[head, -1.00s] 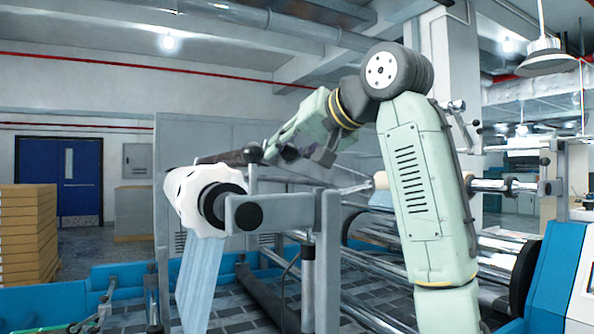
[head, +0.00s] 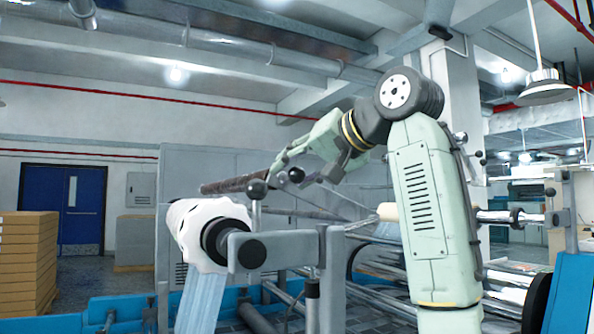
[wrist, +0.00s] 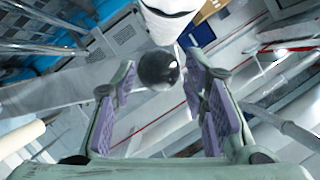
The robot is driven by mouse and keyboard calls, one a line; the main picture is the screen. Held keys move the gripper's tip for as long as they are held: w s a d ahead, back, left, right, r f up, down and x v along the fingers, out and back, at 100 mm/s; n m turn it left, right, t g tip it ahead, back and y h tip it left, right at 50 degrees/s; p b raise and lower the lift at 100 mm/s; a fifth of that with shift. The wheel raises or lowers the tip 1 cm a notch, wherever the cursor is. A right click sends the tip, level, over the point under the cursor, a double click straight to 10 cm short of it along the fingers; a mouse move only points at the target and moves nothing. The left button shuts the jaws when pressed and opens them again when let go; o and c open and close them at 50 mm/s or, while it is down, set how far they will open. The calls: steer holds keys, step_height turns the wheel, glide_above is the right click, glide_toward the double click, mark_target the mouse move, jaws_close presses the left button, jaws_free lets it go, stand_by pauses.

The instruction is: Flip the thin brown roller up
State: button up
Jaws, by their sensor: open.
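The thin brown roller (head: 228,185) is a dark brown bar in the head view, lying nearly level behind the white roll. A black ball knob (head: 257,190) on an upright rod stands near its right end. My gripper (head: 275,172) is close to that knob, at its upper right. In the wrist view my gripper (wrist: 162,78) is open, with a black ball (wrist: 158,70) showing between its two purple-padded fingers. I see no finger clearly touching it. I cannot make out the brown bar in the wrist view.
A white roll (head: 200,228) with a bluish sheet stands in front of the brown roller. A grey bracket arm (head: 285,246) is below my gripper. Shiny metal rollers (head: 510,217) lie to the right. Stacked boxes (head: 28,262) and a blue door (head: 62,208) are at the far left.

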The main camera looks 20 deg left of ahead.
steer(key=v, duration=1.2)
steer(key=shift+d, duration=0.1)
